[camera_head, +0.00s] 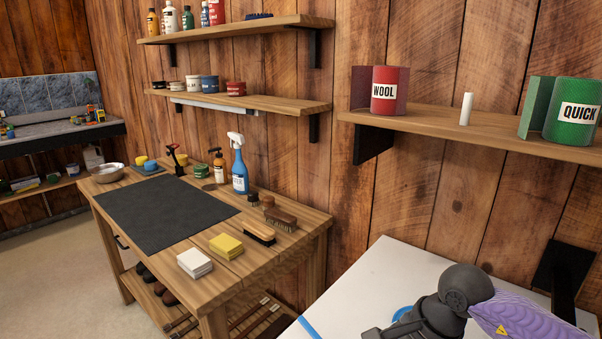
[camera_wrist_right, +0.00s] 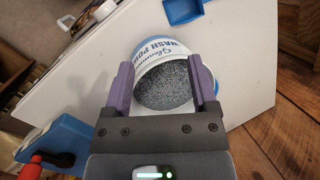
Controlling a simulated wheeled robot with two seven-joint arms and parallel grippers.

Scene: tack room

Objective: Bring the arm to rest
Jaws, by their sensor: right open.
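My right arm (camera_head: 515,318) comes in at the lower right of the head view, over a white top (camera_head: 360,275). In the right wrist view my right gripper (camera_wrist_right: 161,66) is open, with its two purple fingers on either side of a white and blue wash powder tub (camera_wrist_right: 160,50). The tub is open at the top and holds grey speckled powder (camera_wrist_right: 168,85). I cannot tell whether the fingers touch the tub. My left gripper is out of view.
A blue scoop-like thing (camera_wrist_right: 184,10) and a blue container (camera_wrist_right: 55,145) lie near the tub. A wall shelf (camera_head: 480,132) with red and green tins is above the white top. The wooden bench (camera_head: 318,222) at left holds a spray bottle, brushes and sponges.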

